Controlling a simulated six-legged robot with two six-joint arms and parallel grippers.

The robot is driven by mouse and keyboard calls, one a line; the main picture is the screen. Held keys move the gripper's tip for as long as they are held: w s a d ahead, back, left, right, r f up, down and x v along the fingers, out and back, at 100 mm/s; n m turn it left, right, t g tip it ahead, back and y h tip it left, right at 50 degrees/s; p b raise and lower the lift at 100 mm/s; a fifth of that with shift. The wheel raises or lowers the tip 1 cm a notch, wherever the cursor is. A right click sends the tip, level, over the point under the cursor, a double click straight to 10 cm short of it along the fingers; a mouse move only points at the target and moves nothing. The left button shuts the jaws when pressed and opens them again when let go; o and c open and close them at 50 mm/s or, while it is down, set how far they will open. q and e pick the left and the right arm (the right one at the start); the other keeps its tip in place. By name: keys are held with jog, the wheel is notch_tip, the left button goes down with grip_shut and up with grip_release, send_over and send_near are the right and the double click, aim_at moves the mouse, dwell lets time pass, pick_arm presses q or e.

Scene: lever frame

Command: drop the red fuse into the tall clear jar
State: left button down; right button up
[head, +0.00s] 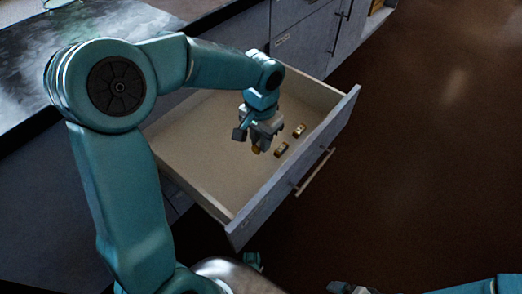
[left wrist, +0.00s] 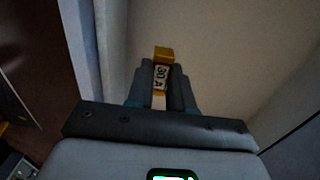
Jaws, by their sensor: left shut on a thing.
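My left gripper (head: 262,140) reaches down into the open drawer and is shut on a fuse. The held fuse (left wrist: 161,72) has a brass-yellow end cap and a pale label that seems to read 30 A; it sits between the fingertips in the left wrist view. Only its yellowish end (head: 256,150) shows in the head view, and no red shows on it. Two more fuses, a nearer one (head: 281,149) and a farther one (head: 299,130), lie on the drawer floor right of the gripper. I cannot make out a tall clear jar. Part of my right gripper (head: 345,288) seems to show at the bottom edge.
The drawer (head: 205,115) stands pulled out, with raised walls and a grey front with a bar handle (head: 315,172). A dark counter (head: 50,65) lies at the upper left, with a clear glass thing (head: 58,4) cut off by the top edge. Brown floor is open at right.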

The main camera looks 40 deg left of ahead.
pick_arm(q)
notch_tip(320, 180, up, 7)
jog(key=shift+f+p, duration=0.1)
jog(key=shift+p, duration=0.65)
